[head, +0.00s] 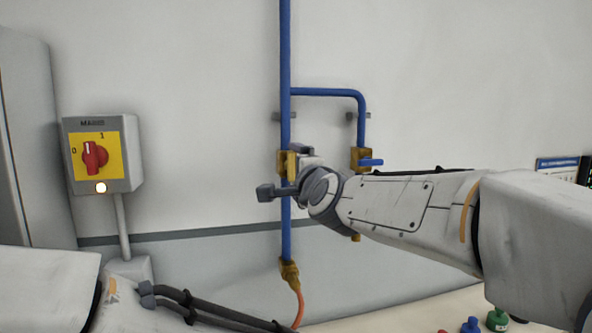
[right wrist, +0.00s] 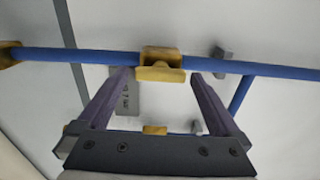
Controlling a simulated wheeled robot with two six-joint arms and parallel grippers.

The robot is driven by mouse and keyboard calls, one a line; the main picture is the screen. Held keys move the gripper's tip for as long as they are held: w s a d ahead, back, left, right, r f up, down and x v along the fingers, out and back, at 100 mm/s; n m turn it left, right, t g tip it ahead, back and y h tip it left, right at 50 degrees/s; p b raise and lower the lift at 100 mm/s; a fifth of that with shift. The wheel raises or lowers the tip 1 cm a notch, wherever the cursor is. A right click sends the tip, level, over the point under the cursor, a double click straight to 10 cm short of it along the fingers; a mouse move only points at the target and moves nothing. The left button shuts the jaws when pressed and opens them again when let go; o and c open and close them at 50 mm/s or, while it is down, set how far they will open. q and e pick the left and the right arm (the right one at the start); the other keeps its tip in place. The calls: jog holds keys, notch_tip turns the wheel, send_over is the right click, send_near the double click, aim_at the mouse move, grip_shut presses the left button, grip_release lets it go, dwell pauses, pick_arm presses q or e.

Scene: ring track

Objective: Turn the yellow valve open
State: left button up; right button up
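The yellow valve (head: 283,162) sits on the vertical blue pipe (head: 285,60) on the wall, partly hidden by my right gripper (head: 284,172) in the head view. My right gripper's two fingers (right wrist: 160,78) are spread wide, one on each side of the handle, with visible gaps; contact does not show. My left arm shows only as a link at the lower left of the head view; its gripper is out of frame.
A red-knobbed switch box (head: 130,152) is at left. A brass fitting (head: 289,270) with an orange hose is below. Small bottles (head: 497,320) stand at lower right.

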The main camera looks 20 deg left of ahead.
jog(key=shift+s+d, duration=0.1)
jog(key=shift+s+d, duration=0.15)
jog(key=shift+s, duration=0.15)
jog(key=b+v, duration=0.1)
jog(key=v, duration=0.8)
jog(key=shift+s+d, duration=0.2)
